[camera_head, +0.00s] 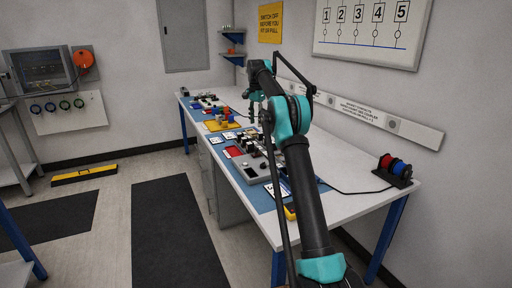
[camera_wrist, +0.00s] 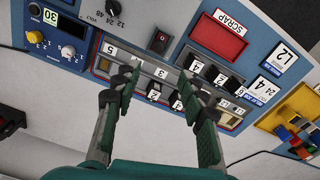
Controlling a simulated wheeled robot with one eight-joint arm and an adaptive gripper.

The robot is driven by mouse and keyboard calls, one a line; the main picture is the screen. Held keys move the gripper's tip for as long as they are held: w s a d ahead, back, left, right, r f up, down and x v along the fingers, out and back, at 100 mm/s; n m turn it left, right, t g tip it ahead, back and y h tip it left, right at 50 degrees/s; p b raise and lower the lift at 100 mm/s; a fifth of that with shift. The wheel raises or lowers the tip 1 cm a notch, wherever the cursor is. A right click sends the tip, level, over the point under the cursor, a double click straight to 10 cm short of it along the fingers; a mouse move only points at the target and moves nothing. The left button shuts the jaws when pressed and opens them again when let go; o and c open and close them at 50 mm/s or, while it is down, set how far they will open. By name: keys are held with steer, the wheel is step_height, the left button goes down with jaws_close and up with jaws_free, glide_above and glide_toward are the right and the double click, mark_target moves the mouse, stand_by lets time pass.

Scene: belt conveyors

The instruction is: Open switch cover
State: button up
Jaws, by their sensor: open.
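The grey control panel (camera_wrist: 135,50) lies on the bench and fills the middle of the wrist view; it also shows in the head view (camera_head: 262,168). A dark brown switch block (camera_wrist: 159,42) sits on the panel, above and between my fingers in the picture. I cannot tell which part is the switch cover or whether it is open. My gripper (camera_wrist: 158,84) is open and empty, with its two dark green fingers apart over the row of numbered black switches (camera_wrist: 176,100). The fingertips hide parts of the panel. In the head view my gripper (camera_head: 254,108) is above the bench.
A red SCRAP tray (camera_wrist: 218,35) lies beside the panel. A yellow tray with coloured blocks (camera_wrist: 298,125) is at the right of the wrist view. A yellow knob (camera_wrist: 34,37) and display are at the left. Coloured spools (camera_head: 394,168) stand at the bench's right end.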

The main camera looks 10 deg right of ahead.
mark_target(256, 152)
step_height(256, 152, down, 14)
steer(key=shift+f, duration=0.1)
stand_by(0.4)
jaws_close()
stand_by(0.3)
